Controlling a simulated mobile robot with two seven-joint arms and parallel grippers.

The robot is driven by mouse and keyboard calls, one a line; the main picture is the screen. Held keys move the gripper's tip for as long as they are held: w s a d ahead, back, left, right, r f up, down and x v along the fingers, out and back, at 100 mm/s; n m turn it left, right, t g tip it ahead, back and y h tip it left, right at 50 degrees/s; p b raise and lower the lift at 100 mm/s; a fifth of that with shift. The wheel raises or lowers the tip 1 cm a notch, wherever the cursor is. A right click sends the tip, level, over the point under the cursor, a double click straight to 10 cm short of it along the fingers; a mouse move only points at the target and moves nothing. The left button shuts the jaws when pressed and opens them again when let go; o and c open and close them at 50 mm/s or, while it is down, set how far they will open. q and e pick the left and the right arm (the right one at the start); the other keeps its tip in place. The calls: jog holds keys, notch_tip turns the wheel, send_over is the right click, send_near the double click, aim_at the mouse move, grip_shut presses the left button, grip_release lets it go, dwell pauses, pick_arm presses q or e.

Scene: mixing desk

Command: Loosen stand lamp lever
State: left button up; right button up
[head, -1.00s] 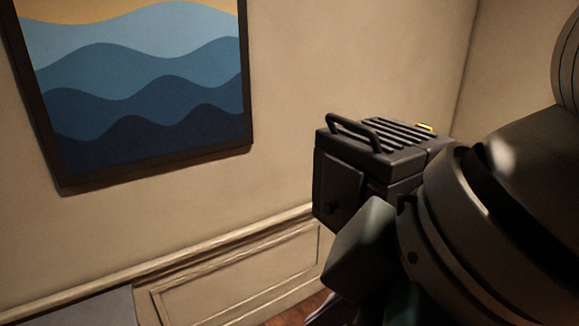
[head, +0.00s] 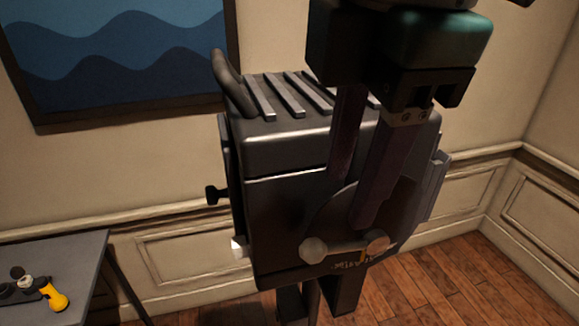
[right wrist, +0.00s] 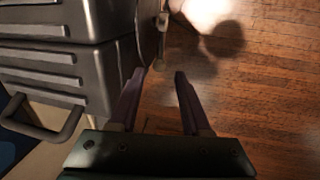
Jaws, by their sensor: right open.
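The stand lamp (head: 285,150) is a large dark box with a slatted top and a curved handle, and stands in the middle of the head view. On its near side is a rounded bracket with a pale lever-like bar (head: 345,247) between two round knobs, low down. My right gripper (head: 350,208) comes from above, its two dark fingers apart and empty, pointing down in front of that side, above the bar in the picture. In the right wrist view the lamp (right wrist: 60,65) is at the left, beside the open fingers; the lever is not clear there. My left gripper is not in view.
A grey table (head: 65,250) at the left holds a yellow-handled item (head: 54,296) and small dark parts. A black knob (head: 214,194) sticks out of the lamp's left side. A wave picture (head: 120,50) hangs behind. Wooden floor (head: 480,285) lies open at the right.

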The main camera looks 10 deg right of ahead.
aim_at(327, 247)
jog(key=f, duration=0.2)
jog(key=w+f+p, duration=0.1)
jog(key=f, duration=0.2)
jog(key=f+p, duration=0.1)
jog(key=f, duration=0.2)
jog(key=shift+w+a, duration=0.15)
jog(key=shift+w, duration=0.1)
jog(key=shift+f, duration=0.4)
grip_shut()
jog(key=shift+a+r, duration=0.1)
jog(key=shift+a, duration=0.05)
dwell(0.5)
